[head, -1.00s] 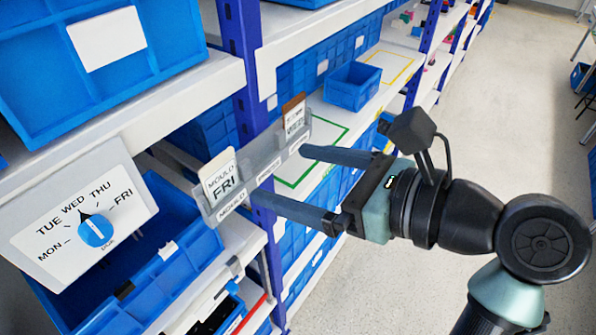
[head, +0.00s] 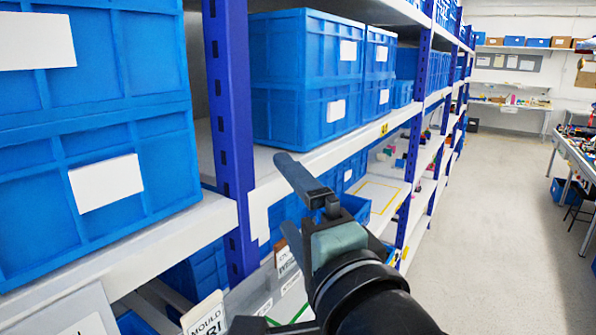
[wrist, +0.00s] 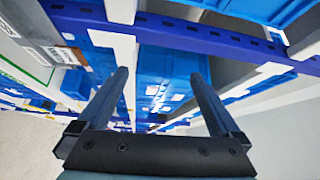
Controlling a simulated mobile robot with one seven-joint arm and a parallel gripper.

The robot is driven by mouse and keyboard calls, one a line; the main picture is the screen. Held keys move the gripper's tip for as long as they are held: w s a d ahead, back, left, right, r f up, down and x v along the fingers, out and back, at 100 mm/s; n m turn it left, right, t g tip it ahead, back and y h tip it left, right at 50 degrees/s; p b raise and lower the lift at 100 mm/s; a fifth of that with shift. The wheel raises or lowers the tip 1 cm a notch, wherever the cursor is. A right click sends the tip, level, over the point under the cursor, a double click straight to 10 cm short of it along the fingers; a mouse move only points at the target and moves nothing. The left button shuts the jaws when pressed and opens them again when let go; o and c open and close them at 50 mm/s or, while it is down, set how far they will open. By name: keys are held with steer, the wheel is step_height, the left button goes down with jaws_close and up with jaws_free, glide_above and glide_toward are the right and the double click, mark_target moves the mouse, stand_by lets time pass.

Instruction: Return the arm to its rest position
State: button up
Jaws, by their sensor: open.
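My gripper (head: 264,243) is raised in front of the shelving in the head view, its fingers pointing to the left and up toward the shelf. In the wrist view my gripper (wrist: 160,76) shows two fingers spread apart with nothing between them.
A blue shelf post (head: 228,120) and the white shelf edge (head: 330,148) stand close to my gripper. Blue bins (head: 305,80) fill the shelves. The aisle floor (head: 500,210) at right is clear.

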steer(key=s+r+n+t+h+b, duration=0.1)
steer(key=s+r+n+t+h, duration=0.2)
steer(key=s+r+n+t, duration=0.2)
steer(key=s+r+n+t+h+b, duration=0.1)
steer(key=s+r+n+t+h, duration=0.2)
steer(key=s+r+n, duration=0.3)
step_height(320, 180, up, 5)
steer(key=shift+d+f+n+t+h, duration=0.2)
steer(key=shift+d+n+t+h, duration=0.2)
steer(key=shift+n+t, duration=0.5)
steer(key=shift+f, duration=0.1)
